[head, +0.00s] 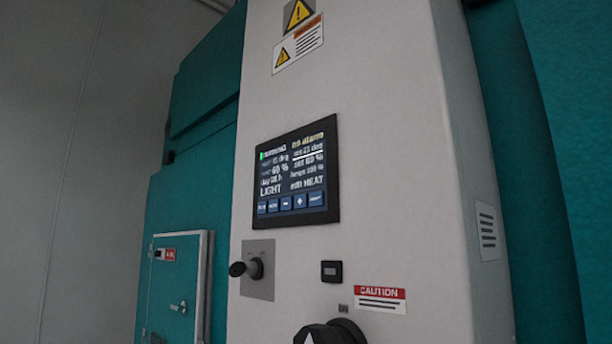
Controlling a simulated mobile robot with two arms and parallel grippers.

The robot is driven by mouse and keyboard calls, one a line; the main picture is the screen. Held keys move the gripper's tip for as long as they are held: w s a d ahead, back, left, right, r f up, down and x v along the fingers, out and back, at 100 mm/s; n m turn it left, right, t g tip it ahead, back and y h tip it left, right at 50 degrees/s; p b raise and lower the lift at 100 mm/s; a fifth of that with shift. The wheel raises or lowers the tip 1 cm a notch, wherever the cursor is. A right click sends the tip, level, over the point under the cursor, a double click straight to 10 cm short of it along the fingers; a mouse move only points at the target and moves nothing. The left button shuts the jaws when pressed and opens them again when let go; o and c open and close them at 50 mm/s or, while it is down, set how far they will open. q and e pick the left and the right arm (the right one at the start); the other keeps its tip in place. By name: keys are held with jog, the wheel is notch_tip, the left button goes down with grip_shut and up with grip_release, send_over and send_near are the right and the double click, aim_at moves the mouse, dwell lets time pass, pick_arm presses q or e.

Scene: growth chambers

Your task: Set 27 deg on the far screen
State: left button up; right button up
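A dark touch screen (298,176) is set in the white front panel (365,120) of a growth chamber, near the middle of the head view. It is lit, with rows of text, some blurred. Legible parts include "LIGHT", "edit HEAT" and what looks like a set line in "deg" at the upper right, with a white line under it. The set number is too blurred to read surely. A row of several blue buttons (287,203) runs along the bottom; one seems to bear an up arrow. Neither of my grippers is in view.
Below the screen are a black handle (246,269) on a grey plate, a small black module (332,271), a caution label (380,299) and a black knob (330,333). A teal door (172,290) with a handle is at lower left.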

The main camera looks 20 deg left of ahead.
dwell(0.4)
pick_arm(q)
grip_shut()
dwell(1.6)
